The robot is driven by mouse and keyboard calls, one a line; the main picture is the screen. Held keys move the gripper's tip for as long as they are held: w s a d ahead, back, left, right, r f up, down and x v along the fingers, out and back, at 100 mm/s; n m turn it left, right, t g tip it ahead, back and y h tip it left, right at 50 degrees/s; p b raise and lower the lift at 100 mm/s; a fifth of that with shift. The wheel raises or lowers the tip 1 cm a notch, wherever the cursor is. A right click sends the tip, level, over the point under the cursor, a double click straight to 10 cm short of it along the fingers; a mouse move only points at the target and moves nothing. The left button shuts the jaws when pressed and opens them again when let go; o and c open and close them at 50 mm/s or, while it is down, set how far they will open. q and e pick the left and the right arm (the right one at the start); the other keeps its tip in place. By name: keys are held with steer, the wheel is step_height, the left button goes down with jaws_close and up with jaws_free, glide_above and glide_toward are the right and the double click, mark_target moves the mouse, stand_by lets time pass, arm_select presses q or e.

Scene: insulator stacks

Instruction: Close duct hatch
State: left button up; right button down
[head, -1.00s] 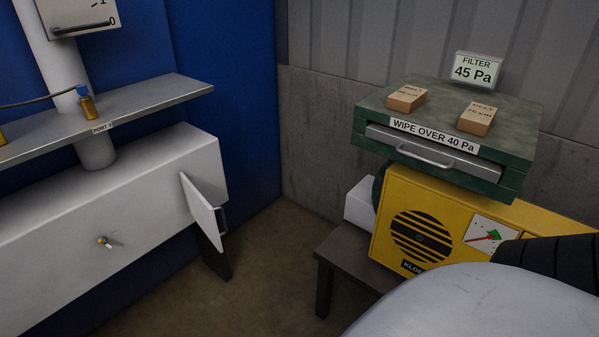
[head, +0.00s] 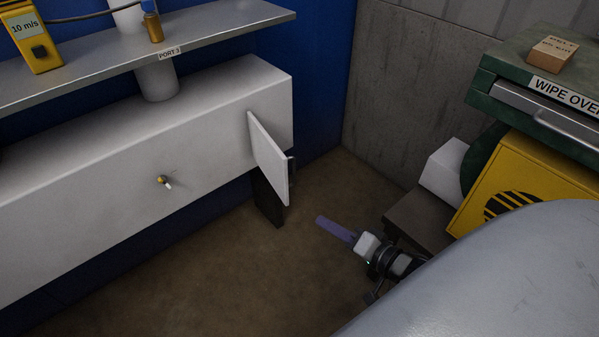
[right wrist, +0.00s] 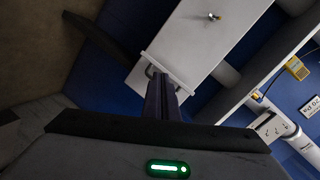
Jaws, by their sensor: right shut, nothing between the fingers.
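The duct hatch (head: 268,160) is a white hinged panel at the right end of the long white duct (head: 150,160). It stands open, swung out from the duct's front, with a dark handle (head: 292,172) on its outer face. My right gripper (head: 322,221) is shut and empty, in front of and to the right of the hatch, apart from it in the head view. In the right wrist view the shut fingers (right wrist: 160,85) point toward the hatch handle (right wrist: 150,71); whether they touch cannot be told. My left gripper is out of view.
A yellow machine (head: 520,180) with a green filter box (head: 500,75) stands on a dark low stand (head: 425,225) at right. A grey shelf (head: 215,32) runs above the duct. A small valve (head: 163,181) sticks out of the duct front. The brown floor between is clear.

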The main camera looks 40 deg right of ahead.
steer(key=w+d+r+m+t+b, duration=0.1)
steer(key=w+d+r+m+t, duration=0.2)
steer(key=w+d+r+m, duration=0.25)
steer(key=w+a+r+b, duration=0.1)
steer(key=w+a, duration=0.2)
steer(key=w, duration=0.6)
steer(key=shift+a+r+y+b, duration=0.15)
steer(key=shift+a+y+b, duration=0.1)
steer(key=shift+y+b, duration=0.05)
